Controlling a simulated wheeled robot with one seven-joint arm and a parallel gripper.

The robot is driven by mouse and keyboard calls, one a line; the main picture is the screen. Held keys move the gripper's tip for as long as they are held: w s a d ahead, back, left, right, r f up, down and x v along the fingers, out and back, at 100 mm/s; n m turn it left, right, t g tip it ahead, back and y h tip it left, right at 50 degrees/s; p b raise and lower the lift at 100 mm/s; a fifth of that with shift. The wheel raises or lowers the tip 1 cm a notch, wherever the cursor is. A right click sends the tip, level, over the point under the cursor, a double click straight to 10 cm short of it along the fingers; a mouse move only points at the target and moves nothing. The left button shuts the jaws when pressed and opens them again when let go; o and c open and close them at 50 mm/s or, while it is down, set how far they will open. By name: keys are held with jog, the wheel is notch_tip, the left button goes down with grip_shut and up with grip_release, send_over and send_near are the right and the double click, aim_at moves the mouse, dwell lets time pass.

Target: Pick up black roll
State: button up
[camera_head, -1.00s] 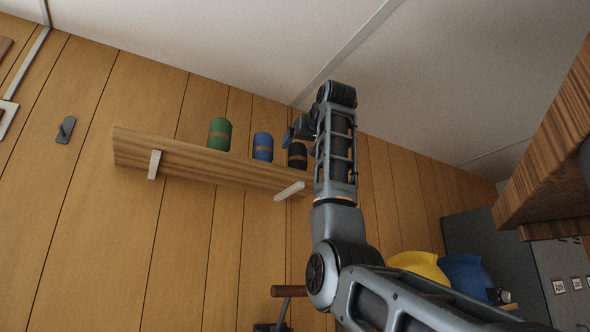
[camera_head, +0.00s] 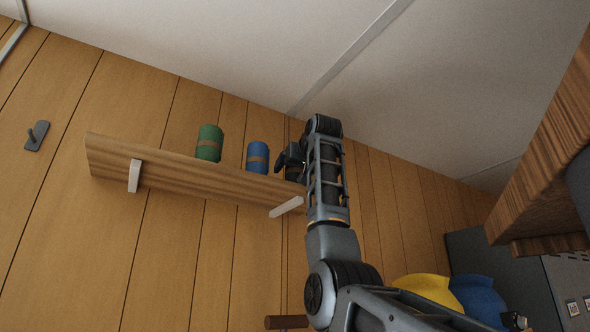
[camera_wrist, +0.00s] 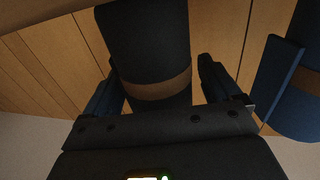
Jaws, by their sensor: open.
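The black roll (camera_wrist: 145,38) with a brown band fills the middle of the wrist view, between the two fingers of my gripper (camera_wrist: 160,85). The fingers are open, one on each side of the roll, with a gap visible beside it. In the head view the black roll (camera_head: 292,174) stands at the right part of a wooden wall shelf (camera_head: 180,178), mostly hidden behind my gripper (camera_head: 288,160) and wrist. I cannot tell whether either finger touches it.
A blue roll (camera_head: 257,157) stands just left of the black one and shows close by in the wrist view (camera_wrist: 298,100). A green roll (camera_head: 209,143) stands farther left. A yellow helmet (camera_head: 428,289) and a blue helmet (camera_head: 478,300) are at lower right.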

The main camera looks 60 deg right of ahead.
jog(key=shift+w+d, duration=0.35)
jog(key=shift+w, duration=0.05)
jog(key=c, duration=1.1)
jog(key=shift+c, duration=0.2)
jog(key=shift+a+r, duration=0.1)
jog(key=shift+r, duration=0.05)
